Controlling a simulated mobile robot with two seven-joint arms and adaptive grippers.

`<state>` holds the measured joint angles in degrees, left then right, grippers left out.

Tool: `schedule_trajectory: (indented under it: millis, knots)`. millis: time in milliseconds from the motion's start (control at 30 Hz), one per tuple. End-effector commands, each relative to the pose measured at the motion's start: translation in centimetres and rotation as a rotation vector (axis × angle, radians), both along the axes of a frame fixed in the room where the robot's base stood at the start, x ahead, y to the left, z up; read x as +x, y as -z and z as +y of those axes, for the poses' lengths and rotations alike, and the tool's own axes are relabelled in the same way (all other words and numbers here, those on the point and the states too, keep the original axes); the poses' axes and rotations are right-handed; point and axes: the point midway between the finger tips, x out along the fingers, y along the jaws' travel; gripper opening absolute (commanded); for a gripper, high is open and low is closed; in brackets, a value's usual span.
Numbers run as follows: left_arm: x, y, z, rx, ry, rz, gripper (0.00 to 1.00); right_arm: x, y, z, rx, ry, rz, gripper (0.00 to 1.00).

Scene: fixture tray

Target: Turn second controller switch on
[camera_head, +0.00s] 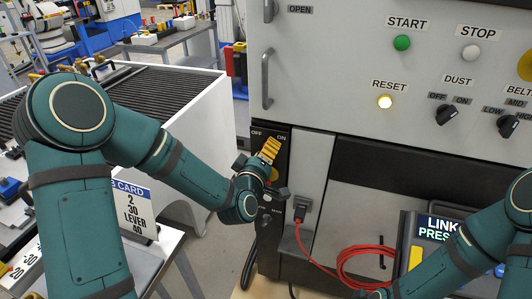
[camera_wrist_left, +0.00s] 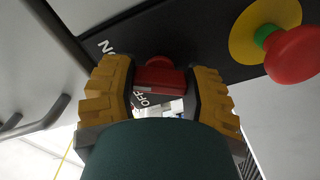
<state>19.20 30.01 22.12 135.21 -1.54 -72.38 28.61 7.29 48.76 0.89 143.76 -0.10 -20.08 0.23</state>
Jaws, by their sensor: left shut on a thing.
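A black switch panel (camera_head: 284,160) with OFF and ON labels is on the left side of the machine front. My left gripper (camera_head: 269,150) is at this panel, just below the labels, and its yellow fingers cover the switch in the head view. In the left wrist view, a red switch handle (camera_wrist_left: 160,76) sits between the fingers of my left gripper (camera_wrist_left: 164,92), which is shut on it. The OFF label shows just below the handle and the ON label shows at the upper left. My right arm comes in at the lower right; its fingers are not visible.
A red and green stop knob (camera_wrist_left: 292,55) on a yellow disc is close right of the fingers. A lit display box (camera_head: 436,228) stands at the right. A conveyor (camera_head: 165,95) is at the left.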

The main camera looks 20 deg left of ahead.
Motion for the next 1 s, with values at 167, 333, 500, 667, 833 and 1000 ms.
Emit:
schedule_trajectory:
  millis: [167, 333, 500, 667, 833, 1000]
  knots:
    - [0.1, -0.2, 0.0, 0.000, 0.000, -0.004, 0.56, 0.0, 0.0, 0.0, 0.000, 0.000, 0.000, 0.42]
    - [0.0, -0.1, 0.0, -0.001, 0.001, -0.003, 0.83, 0.0, 0.0, 0.0, 0.000, 0.000, 0.000, 0.42]
    - [0.0, -0.1, 0.0, -0.001, 0.000, -0.002, 0.83, 0.0, 0.0, 0.0, 0.000, 0.000, 0.000, 0.42]
    - [0.0, 0.0, 0.0, -0.002, 0.001, -0.001, 0.83, 0.0, 0.0, 0.0, 0.000, 0.000, 0.000, 0.42]
    - [0.0, -0.1, 0.0, -0.033, 0.000, 0.003, 0.83, 0.0, -0.6, 0.0, 0.000, 0.000, 0.000, 0.42]
    - [0.0, -0.3, 0.1, -0.151, -0.001, 0.009, 0.83, 0.0, -2.4, 0.0, 0.000, 0.000, 0.000, 0.42]
